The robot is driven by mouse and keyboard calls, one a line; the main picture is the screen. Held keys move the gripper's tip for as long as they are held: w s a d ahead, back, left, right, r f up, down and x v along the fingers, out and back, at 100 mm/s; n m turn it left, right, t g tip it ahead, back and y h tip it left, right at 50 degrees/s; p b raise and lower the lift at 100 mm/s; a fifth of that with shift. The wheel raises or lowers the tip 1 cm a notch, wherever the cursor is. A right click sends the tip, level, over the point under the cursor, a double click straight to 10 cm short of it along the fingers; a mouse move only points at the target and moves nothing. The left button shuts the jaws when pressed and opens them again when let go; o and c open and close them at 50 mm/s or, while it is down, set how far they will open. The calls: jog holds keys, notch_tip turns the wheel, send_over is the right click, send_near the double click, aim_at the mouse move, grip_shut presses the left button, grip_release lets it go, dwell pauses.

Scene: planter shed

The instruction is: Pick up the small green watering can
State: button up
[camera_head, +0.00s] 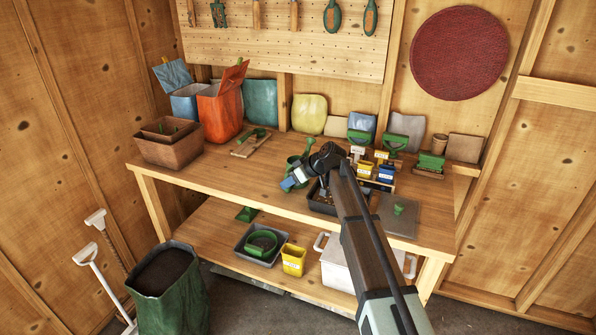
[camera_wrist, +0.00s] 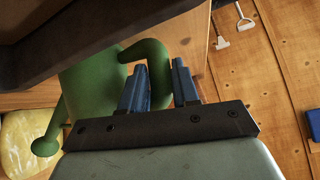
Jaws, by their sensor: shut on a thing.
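The small green watering can (camera_head: 296,168) is at the middle of the bench top, partly hidden behind my gripper (camera_head: 291,183). Its spout (camera_head: 311,144) points up and to the right. In the wrist view the can's green body (camera_wrist: 90,95) is left of my gripper (camera_wrist: 160,85). Its curved handle (camera_wrist: 150,52) passes between the two blue fingers. My gripper is shut on the handle. The spout end (camera_wrist: 45,146) shows at the lower left there. I cannot tell whether the can's base touches the bench.
A dark tray of soil (camera_head: 322,206) lies under my arm. Brown planters (camera_head: 168,150) and an orange bag (camera_head: 220,113) stand at the left. Small yellow and blue pots (camera_head: 385,174) and green tools crowd the right. Bare bench (camera_head: 215,178) lies left of the can.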

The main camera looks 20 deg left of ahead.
grip_shut()
jog(key=shift+r, duration=0.2)
dwell(0.4)
